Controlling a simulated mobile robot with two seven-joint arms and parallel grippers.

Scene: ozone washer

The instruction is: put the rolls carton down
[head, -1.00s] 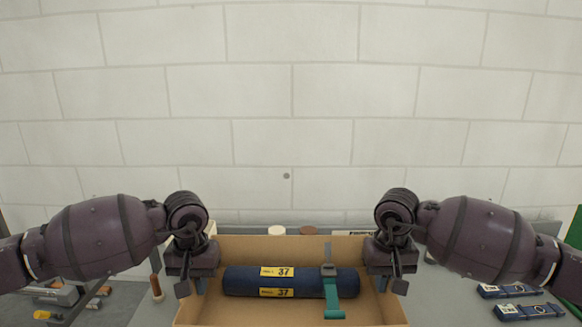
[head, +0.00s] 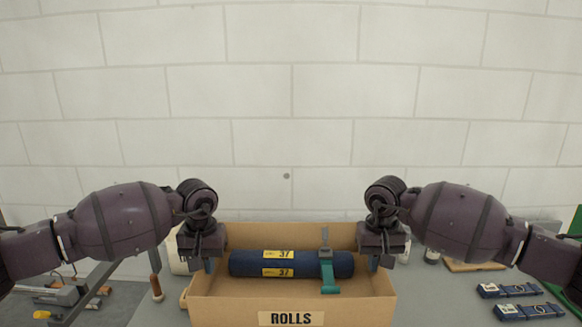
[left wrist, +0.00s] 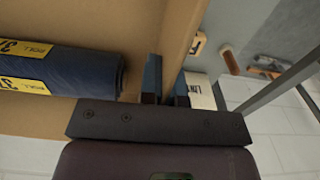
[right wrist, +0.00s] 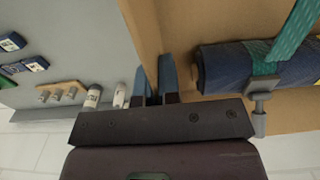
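The rolls carton (head: 345,303) is an open brown box with a ROLLS label on its front wall, at the lower middle of the head view. A dark blue roll (head: 300,265) with yellow 37 labels and a green strap lies inside. My left gripper (head: 208,265) is shut on the carton's left wall, with one finger on each side in the left wrist view (left wrist: 166,82). My right gripper (head: 374,262) is shut on the right wall likewise in the right wrist view (right wrist: 154,82). The carton's underside is hidden, so I cannot tell whether it touches the grey table.
Two blue packs (head: 527,311) lie on the table at the right. A brown-handled tool (head: 156,287) stands at the left. Small bottles (right wrist: 93,96) and a wooden holder (right wrist: 62,92) stand right of the carton. A white block wall closes the back.

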